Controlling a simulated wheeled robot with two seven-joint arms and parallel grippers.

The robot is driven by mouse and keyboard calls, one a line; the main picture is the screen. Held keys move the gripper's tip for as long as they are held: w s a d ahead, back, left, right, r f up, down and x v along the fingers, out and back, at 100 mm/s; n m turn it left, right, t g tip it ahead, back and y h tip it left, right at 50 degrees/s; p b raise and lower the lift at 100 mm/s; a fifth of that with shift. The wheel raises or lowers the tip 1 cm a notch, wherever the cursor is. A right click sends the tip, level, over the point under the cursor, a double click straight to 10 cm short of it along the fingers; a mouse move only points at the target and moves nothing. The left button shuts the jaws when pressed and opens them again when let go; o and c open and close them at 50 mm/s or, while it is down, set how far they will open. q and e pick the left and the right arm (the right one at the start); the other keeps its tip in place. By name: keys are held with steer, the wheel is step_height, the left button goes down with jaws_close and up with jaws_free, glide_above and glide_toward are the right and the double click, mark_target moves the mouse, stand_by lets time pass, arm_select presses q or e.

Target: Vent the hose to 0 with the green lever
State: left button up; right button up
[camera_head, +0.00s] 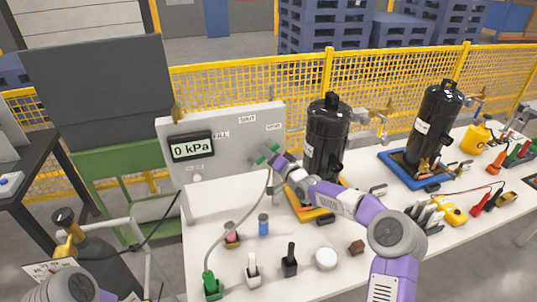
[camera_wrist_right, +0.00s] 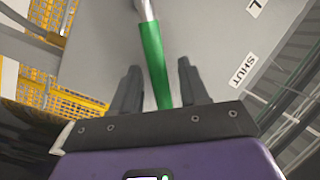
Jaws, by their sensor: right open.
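The green lever (camera_head: 273,148) is on the front of the grey panel (camera_head: 215,160), below the VENT label (camera_head: 273,127). In the right wrist view the green lever (camera_wrist_right: 153,60) runs down between the two fingers of my right gripper (camera_wrist_right: 157,85). The fingers are apart, with a gap visible on each side of the lever. In the head view my right gripper (camera_head: 271,156) partly covers the lever, so its exact direction is unclear. The panel display (camera_head: 192,147) reads 0 kPa. My left gripper is out of view.
Two black compressors (camera_head: 325,135) (camera_head: 434,120) stand right of the panel. Several small fittings, a blue-capped cylinder (camera_head: 263,225) and a white round piece (camera_head: 326,259) are on the white table (camera_head: 205,250). A yellow mesh fence (camera_head: 385,75) stands behind.

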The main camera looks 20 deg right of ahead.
steer(key=shift+w+a, duration=0.1)
steer(key=shift+w, duration=0.15)
jaws_close()
